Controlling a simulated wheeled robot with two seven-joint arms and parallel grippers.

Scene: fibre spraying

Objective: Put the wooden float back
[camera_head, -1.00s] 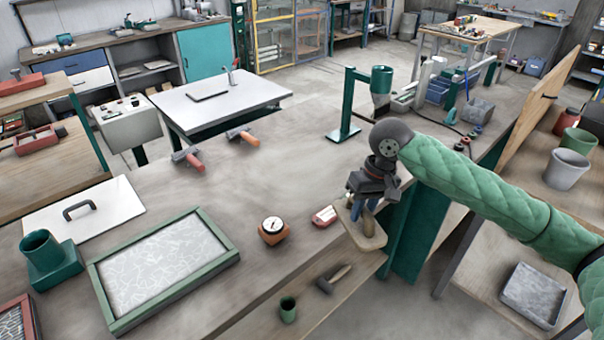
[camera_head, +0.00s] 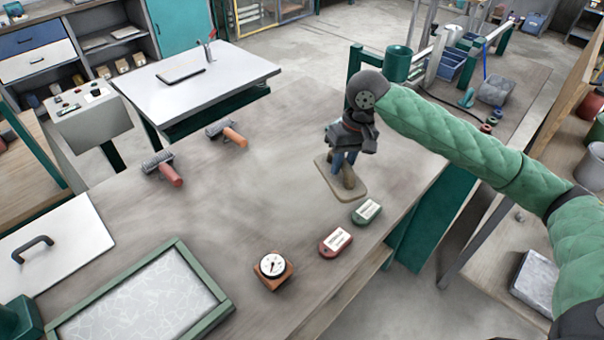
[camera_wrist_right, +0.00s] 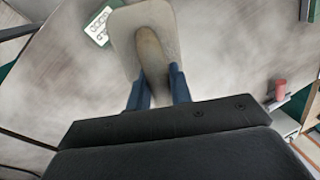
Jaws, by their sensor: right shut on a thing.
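The wooden float is a flat tan board (camera_head: 340,184) with rounded corners and a brown handle on top. My right gripper (camera_head: 346,160) is shut on its handle. The float appears held over the grey workbench, close to the top; the exact gap is hard to tell. In the right wrist view the float (camera_wrist_right: 168,30) shows with its handle between the two blue fingers (camera_wrist_right: 158,88). My left gripper is out of view.
A green tag (camera_head: 367,211) and a red tag (camera_head: 335,241) lie near the bench's front edge, beside a dial gauge (camera_head: 272,268). Two rollers (camera_head: 167,170) (camera_head: 230,134) lie further left. A green-framed tray (camera_head: 140,305) is at lower left. The bench (camera_head: 260,195) between is clear.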

